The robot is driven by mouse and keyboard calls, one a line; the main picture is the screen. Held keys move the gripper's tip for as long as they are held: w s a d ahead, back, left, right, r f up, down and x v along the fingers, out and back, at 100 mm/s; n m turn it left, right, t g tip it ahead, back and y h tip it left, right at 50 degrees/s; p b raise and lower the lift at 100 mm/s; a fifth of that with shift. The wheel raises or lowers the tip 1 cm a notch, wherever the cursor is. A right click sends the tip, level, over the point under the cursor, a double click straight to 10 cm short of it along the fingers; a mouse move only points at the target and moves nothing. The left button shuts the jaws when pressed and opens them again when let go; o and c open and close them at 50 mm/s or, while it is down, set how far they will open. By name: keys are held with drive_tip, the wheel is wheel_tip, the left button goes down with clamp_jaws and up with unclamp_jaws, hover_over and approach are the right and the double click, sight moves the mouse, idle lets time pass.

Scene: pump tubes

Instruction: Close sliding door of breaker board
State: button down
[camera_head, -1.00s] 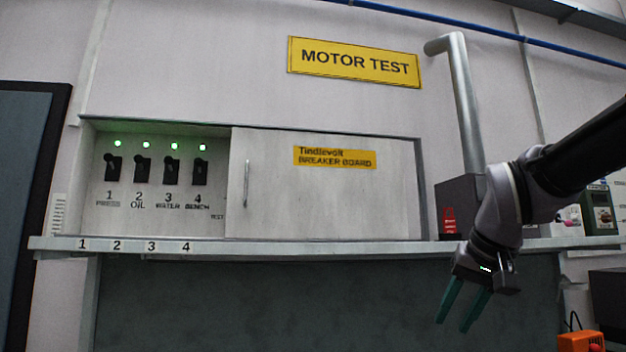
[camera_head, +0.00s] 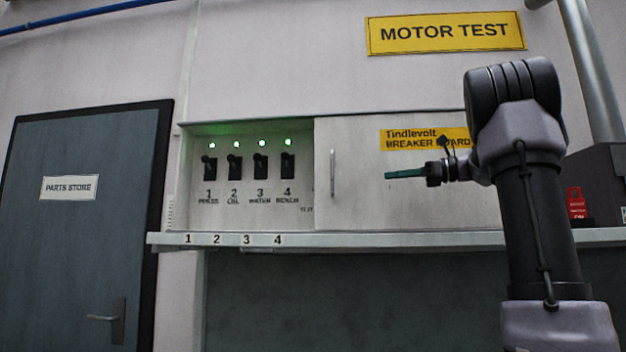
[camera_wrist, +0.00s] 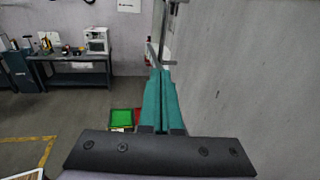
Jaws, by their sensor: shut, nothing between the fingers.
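The breaker board's sliding door (camera_head: 355,210) is a pale grey panel with a yellow label. It covers the right part of the cabinet, leaving the left part open. Its slim vertical handle (camera_head: 332,173) is near its left edge. My gripper (camera_head: 388,175) is shut and empty. Its green fingers point left in front of the door, a short way right of the handle in the head view. In the wrist view the fingers (camera_wrist: 159,74) lie together beside a grey surface on the right. Whether they touch the door, I cannot tell.
The open bay holds a row of black breaker switches (camera_head: 261,166) with green lights above. A numbered ledge (camera_head: 340,239) runs below. A red-labelled grey box (camera_head: 596,185) stands at the right. A dark door marked PARTS STORE (camera_head: 80,240) is at the left.

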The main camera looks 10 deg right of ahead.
sight(344, 176)
drive_tip(key=x, duration=0.4)
drive_tip(key=r+x, duration=0.1)
drive_tip(key=x, duration=0.9)
drive_tip(key=shift+w+a+r, duration=0.1)
drive_tip(key=shift+w+r, duration=0.1)
drive_tip(key=shift+w, duration=0.15)
